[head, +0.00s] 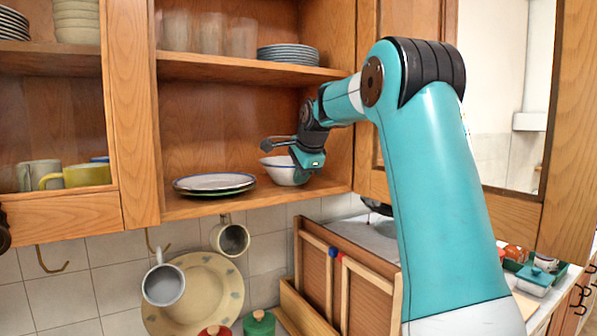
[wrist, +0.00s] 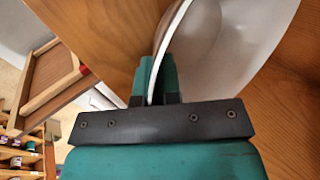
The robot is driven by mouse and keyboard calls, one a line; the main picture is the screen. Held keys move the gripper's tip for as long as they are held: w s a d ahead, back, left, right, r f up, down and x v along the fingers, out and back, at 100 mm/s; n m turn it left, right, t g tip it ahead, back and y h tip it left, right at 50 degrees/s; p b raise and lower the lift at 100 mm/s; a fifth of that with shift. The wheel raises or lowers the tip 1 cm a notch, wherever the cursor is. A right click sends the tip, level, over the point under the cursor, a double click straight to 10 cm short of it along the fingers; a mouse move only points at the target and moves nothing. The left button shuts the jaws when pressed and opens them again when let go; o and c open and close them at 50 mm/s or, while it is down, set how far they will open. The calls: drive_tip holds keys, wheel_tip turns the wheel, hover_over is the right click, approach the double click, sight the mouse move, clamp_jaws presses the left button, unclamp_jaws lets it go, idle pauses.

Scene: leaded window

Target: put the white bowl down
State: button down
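The white bowl (head: 278,170) with a blue rim is at the right end of the cabinet's lower shelf (head: 240,203). It looks upright and low over the shelf board; I cannot tell whether its base touches the wood. My gripper (head: 300,168) is at the bowl's right side. In the wrist view the two teal fingers (wrist: 156,82) are close on either side of the bowl's rim, shut on it. The bowl's white inside (wrist: 225,45) fills the upper right of that view. The gripper hides part of the bowl's right side in the head view.
A stack of plates (head: 214,184) lies on the same shelf just left of the bowl. The cabinet side wall (head: 340,150) is close on the right. The upper shelf (head: 235,68) holds glasses and plates. Mugs (head: 164,283) hang below.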

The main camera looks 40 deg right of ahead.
drive_tip(key=shift+f, duration=0.1)
drive_tip(key=c, duration=1.3)
unclamp_jaws()
drive_tip(key=shift+f, duration=0.1)
drive_tip(key=b+v, duration=0.2)
drive_tip(key=v, duration=1)
drive_tip(key=s+a+f+n+g+y, duration=0.1)
drive_tip(key=a+f+n, duration=0.25)
drive_tip(key=a, duration=0.35)
drive_tip(key=a+f+n+y, duration=0.2)
drive_tip(key=a+f+n, duration=0.1)
drive_tip(key=a+n, duration=0.3)
drive_tip(key=s+a+f+n+g+y, duration=0.1)
drive_tip(key=a+f+n, duration=0.2)
drive_tip(key=a, duration=0.5)
drive_tip(key=s+a+f+n+g, duration=0.1)
drive_tip(key=s+a+f+n, duration=0.4)
drive_tip(key=s+a, duration=0.1)
drive_tip(key=s+a+f+n+g+y, duration=0.1)
drive_tip(key=s+a+f+n, duration=0.4)
drive_tip(key=s, duration=0.3)
drive_tip(key=s+a+f+n+g+y, duration=0.1)
drive_tip(key=s+a+f+n+g, duration=0.1)
drive_tip(key=s+a+f+n, duration=0.3)
drive_tip(key=shift+s+a+n, duration=0.45)
drive_tip(key=shift+s+a, duration=0.1)
drive_tip(key=shift+s, duration=0.25)
drive_tip(key=shift+s+a+n, duration=0.4)
drive_tip(key=shift+s+a, duration=0.1)
drive_tip(key=shift+s, duration=0.3)
